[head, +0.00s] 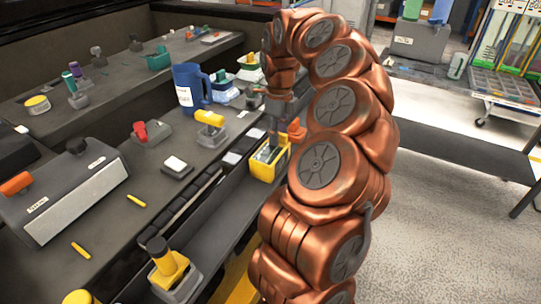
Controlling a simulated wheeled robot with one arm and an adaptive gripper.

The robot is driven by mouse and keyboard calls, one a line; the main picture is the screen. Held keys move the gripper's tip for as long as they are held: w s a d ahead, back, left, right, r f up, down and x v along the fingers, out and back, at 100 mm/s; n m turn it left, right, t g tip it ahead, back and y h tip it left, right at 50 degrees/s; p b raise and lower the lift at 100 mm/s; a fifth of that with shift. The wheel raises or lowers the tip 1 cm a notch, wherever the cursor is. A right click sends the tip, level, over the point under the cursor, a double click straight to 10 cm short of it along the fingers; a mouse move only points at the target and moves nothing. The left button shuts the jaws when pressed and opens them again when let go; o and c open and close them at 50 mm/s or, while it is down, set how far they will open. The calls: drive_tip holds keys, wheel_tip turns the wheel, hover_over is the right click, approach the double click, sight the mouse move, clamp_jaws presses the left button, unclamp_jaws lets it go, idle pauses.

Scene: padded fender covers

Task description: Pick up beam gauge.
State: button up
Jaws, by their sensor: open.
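I cannot tell for sure which item is the beam gauge. My copper-coloured arm arcs over from the right, and my gripper (274,135) points down at a small yellow bin (262,170) on the narrow lower ledge. The gripper is open, with its fingertips at or just above the bin's opening. A dark grey-green item (268,153) shows inside the bin, partly hidden by the fingers. I cannot tell whether the fingers touch it. An orange piece (296,130) is right beside the gripper, partly behind my arm.
A blue jug (190,88), a yellow-topped item (210,118) and a red-handled item (148,133) stand on the dark bench. A yellow-and-grey item (172,270) stands in front. Open floor (450,200) lies right of my arm.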

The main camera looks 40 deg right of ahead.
clamp_jaws()
idle(0.4)
idle(0.4)
